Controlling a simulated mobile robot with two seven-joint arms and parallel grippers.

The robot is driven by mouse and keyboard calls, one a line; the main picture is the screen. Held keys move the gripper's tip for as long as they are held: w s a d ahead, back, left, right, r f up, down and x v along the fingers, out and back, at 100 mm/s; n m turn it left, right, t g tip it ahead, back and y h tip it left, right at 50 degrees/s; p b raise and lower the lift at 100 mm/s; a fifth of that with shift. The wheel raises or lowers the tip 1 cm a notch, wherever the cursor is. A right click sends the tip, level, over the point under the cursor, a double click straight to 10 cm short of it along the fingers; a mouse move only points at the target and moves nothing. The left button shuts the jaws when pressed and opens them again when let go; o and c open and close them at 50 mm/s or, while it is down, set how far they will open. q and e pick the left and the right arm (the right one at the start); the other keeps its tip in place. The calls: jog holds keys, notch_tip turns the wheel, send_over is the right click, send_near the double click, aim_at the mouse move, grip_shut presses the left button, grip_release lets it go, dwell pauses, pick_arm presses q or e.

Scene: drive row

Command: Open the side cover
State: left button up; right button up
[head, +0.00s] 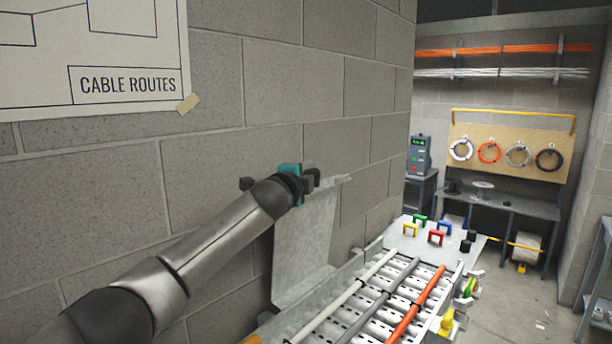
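The side cover appears to be the grey metal panel (303,250), which stands upright beside the block wall, at the left side of a cable tray (357,303). The tray's top is uncovered and shows its slotted bed and cables. My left gripper (314,179), dark with a teal part, is at the panel's upper edge. My wrist hides part of that edge and the fingertips, so I cannot tell whether they grip it. My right gripper is out of view.
A white, a grey and an orange cable (420,303) run along the tray. A plate (448,240) beyond holds several coloured clips. A yellow part (447,323) sits at the tray's right side. The block wall (220,180) is close on the left; open floor (515,300) lies right.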

pick_arm(q)
jog(key=shift+o, duration=1.1)
jog(key=shift+f, duration=0.1)
jog(key=shift+a, duration=0.1)
jog(key=shift+s, duration=0.25)
jog(key=b+v, duration=0.4)
jog(key=v, duration=1)
jog(key=shift+s, duration=0.35)
jog(key=shift+a, duration=0.1)
